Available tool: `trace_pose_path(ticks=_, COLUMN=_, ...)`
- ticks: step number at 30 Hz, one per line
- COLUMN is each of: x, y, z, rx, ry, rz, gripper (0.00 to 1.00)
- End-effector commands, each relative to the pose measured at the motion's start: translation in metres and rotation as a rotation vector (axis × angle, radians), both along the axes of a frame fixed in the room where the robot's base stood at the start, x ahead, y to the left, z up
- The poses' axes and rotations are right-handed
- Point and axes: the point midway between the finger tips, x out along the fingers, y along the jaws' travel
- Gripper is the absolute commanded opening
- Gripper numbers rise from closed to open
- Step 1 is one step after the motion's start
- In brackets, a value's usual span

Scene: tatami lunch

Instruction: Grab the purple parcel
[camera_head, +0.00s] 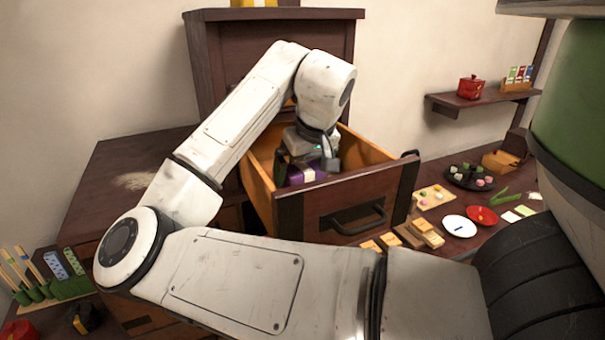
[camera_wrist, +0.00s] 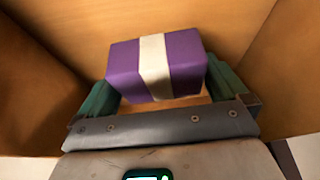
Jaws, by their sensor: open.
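The purple parcel (camera_wrist: 187,60) is a box with a white band around it. It lies inside the open wooden drawer (camera_head: 345,205). In the head view the parcel (camera_head: 300,176) shows only partly, below my gripper (camera_head: 312,165). In the wrist view my gripper (camera_wrist: 165,92) is open, with one green finger on each side of the parcel. The near part of the parcel is between the fingers. I cannot tell whether either finger touches it. The wrist view shows the drawer's wooden walls (camera_wrist: 40,85) around the parcel.
The drawer walls stand close around my gripper. A dark cabinet (camera_head: 200,50) rises behind. To the right, a low dark surface holds a white plate (camera_head: 459,226), a red dish (camera_head: 482,215) and a dark round tray (camera_head: 452,176). A wall shelf (camera_head: 455,108) carries a red pot (camera_head: 470,87).

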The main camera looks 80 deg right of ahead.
Motion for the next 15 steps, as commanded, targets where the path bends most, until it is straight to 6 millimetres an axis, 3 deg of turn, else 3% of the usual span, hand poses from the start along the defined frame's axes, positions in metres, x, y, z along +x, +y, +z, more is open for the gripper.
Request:
trace_pose_path(ticks=4, x=0.0, y=0.0, z=0.0, rx=0.0, ry=0.0, rz=0.0, gripper=1.0)
trace_pose_path(ticks=15, x=-0.0001, y=-0.0001, z=0.0003, rx=0.0, ry=0.0, rz=0.0, gripper=0.65)
